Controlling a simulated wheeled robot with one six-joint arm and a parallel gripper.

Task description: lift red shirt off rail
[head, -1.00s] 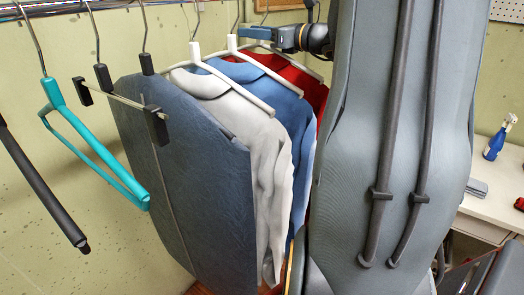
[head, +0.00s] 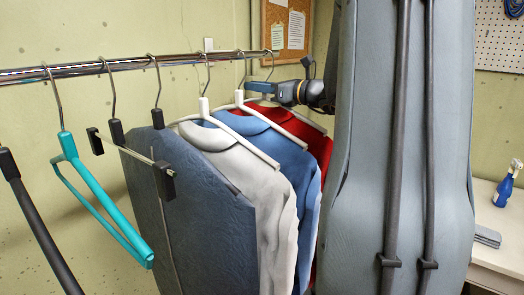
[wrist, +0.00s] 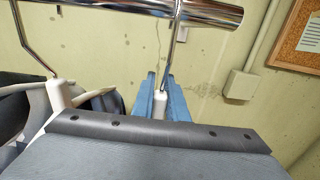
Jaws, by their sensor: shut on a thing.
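The red shirt (head: 318,150) hangs on a white hanger as the farthest garment in the row, near the rail's far end. Most of it is hidden behind the blue shirt and at its right side. My gripper (head: 262,88) is at the top of this hanger, its blue jaws shut on the hanger's neck. In the wrist view, my gripper (wrist: 160,98) has the white hanger neck (wrist: 159,108) between its jaws. The hook rises from there to the chrome rail (wrist: 215,10), which also shows in the head view (head: 130,64). I cannot tell whether the hook bears on the rail.
A blue shirt (head: 285,158) and a light grey shirt (head: 245,175) hang close beside it. Nearer are a dark blue garment (head: 205,220), a clip hanger (head: 135,150) and a teal hanger (head: 105,205). A cork board (head: 285,30) is on the wall. A white table (head: 500,258) stands at right.

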